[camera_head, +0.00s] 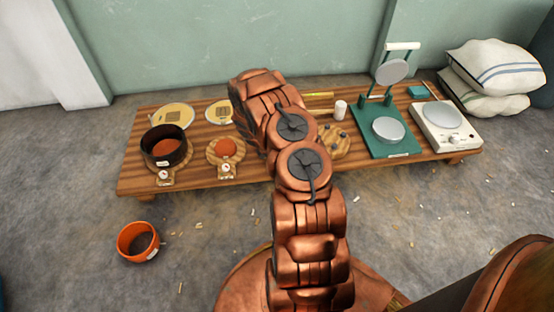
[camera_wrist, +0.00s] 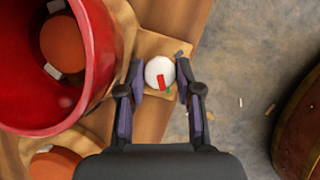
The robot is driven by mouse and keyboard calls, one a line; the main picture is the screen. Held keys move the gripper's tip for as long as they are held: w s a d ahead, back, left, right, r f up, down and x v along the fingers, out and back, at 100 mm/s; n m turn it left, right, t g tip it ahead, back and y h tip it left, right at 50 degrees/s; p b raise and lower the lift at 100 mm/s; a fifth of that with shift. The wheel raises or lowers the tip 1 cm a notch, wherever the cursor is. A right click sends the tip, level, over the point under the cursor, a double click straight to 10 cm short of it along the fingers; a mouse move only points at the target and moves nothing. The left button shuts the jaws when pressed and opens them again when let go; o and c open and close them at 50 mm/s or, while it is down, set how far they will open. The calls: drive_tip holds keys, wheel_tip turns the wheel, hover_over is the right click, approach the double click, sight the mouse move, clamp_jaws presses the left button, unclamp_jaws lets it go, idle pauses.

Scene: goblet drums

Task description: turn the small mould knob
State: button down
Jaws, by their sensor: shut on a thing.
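The small mould knob (camera_wrist: 152,68) is a white round dial with a red mark, on a small wooden tab in the wrist view. A green mark shows beside it. My gripper (camera_wrist: 160,75) has its two fingers on either side of the dial and is shut on it. A red mould (camera_wrist: 100,62) stands left of the knob, with a terracotta disc (camera_wrist: 62,45) inside. In the head view, my arm hides this knob, the red mould and my gripper.
A dark mould (camera_head: 177,135) and an orange disc on a wooden base (camera_head: 225,148), each with a dial, stand on the low table (camera_head: 140,187). A green press (camera_head: 385,142) and a white scale (camera_head: 455,140) stand right.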

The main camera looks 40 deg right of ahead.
drive_tip(key=shift+s, duration=0.1)
drive_tip(key=c, duration=0.8)
unclamp_jaws()
drive_tip(key=shift+w+a+r, duration=0.15)
drive_tip(key=shift+w+r, duration=0.05)
drive_tip(key=shift+r, duration=0.3)
drive_tip(key=v, duration=1.1)
drive_tip(key=shift+s+r, duration=0.1)
